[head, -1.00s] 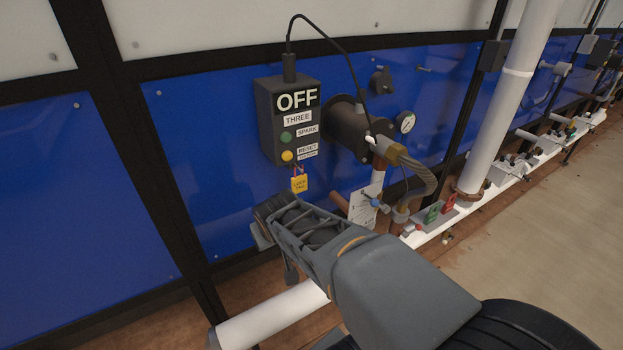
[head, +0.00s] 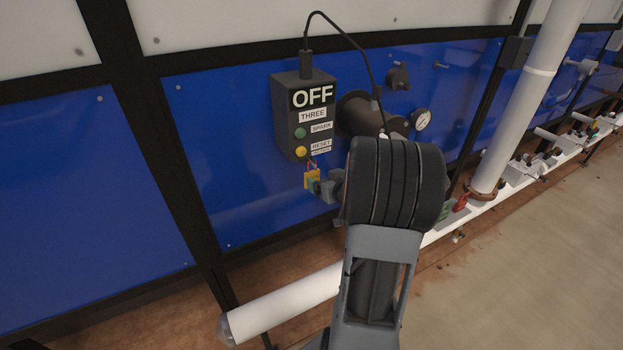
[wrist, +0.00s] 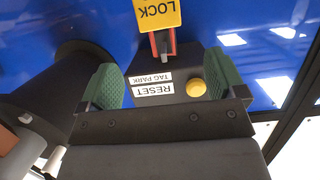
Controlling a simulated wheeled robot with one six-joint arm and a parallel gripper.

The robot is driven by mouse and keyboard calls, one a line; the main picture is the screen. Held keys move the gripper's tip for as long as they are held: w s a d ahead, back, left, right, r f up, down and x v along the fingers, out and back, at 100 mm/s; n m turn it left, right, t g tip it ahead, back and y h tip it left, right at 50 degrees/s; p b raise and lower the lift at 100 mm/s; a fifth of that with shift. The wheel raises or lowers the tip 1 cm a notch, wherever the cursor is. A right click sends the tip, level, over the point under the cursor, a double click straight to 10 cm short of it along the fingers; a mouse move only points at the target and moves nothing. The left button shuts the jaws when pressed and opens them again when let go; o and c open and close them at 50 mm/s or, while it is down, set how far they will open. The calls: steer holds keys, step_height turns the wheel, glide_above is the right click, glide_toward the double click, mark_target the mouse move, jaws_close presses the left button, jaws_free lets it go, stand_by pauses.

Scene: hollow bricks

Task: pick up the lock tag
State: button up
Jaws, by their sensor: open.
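The yellow lock tag (head: 312,179) hangs from the underside of the dark control box, below the yellow reset button. In the wrist view the tag (wrist: 158,14) appears upside down at the top edge, partly cut off, with its red shackle (wrist: 162,42) below it. My gripper (head: 322,189) is at the tag's right side in the head view, largely hidden behind my own arm. In the wrist view my gripper's green pads (wrist: 164,82) are wide apart with nothing held.
The control box (head: 302,124) reads OFF and THREE. A dark cylinder (head: 362,114) and a gauge (head: 421,119) stand right of it. A white pipe (head: 285,303) runs low in front of the blue wall. The wall left of the box is clear.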

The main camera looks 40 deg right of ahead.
mark_target(312, 171)
steer(key=shift+p+x, duration=0.5)
steer(key=shift+x, duration=4.15)
steer(key=shift+c, duration=0.2)
steer(key=c, duration=1)
steer(key=shift+o, duration=0.2)
steer(key=shift+r, duration=0.15)
